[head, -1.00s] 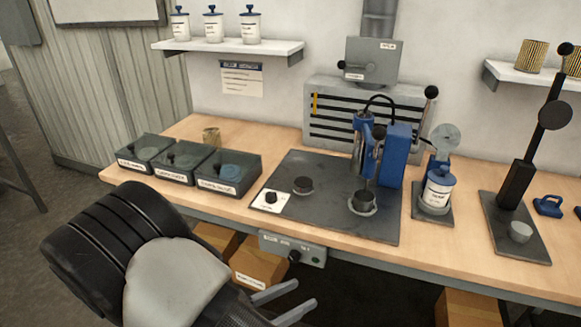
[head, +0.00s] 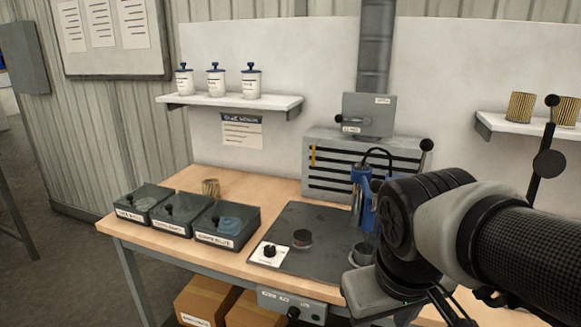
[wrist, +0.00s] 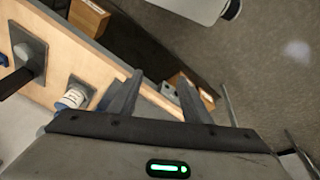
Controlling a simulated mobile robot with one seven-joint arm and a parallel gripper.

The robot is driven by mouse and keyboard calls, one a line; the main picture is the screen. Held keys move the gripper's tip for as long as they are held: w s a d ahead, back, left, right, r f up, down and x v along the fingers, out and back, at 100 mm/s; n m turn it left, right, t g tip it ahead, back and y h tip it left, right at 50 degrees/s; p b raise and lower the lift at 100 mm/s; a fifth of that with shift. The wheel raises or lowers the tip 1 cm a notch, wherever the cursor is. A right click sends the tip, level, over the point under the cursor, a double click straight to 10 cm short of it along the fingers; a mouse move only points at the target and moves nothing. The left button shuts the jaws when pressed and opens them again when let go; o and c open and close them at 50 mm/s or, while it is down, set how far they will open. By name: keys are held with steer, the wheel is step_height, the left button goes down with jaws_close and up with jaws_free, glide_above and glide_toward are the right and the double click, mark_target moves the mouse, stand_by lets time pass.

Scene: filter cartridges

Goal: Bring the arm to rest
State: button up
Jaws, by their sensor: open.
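My gripper (wrist: 160,78) shows in the wrist view with its two grey fingers apart and nothing between them. It hangs off the front edge of the wooden workbench (wrist: 60,50), with floor and boxes beyond the fingertips. In the head view my arm crosses the lower right and covers the right part of the bench (head: 150,243). I cannot make out the fingers clearly there.
Three dark bins (head: 222,226) stand at the bench's left. A dark plate (head: 290,228) carries a blue press (head: 363,200). White canisters (head: 250,81) line the left shelf (head: 225,101); filter cartridges (head: 520,106) stand on the right one. Cardboard boxes (head: 205,300) sit underneath.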

step_height(320, 180, up, 21)
steer(key=m+t+p, duration=0.2)
steer(key=p, duration=1.5)
steer(key=shift+s+d+f+y, duration=0.2)
steer(key=shift+s+d+y, duration=0.1)
steer(key=shift+s+y, duration=0.1)
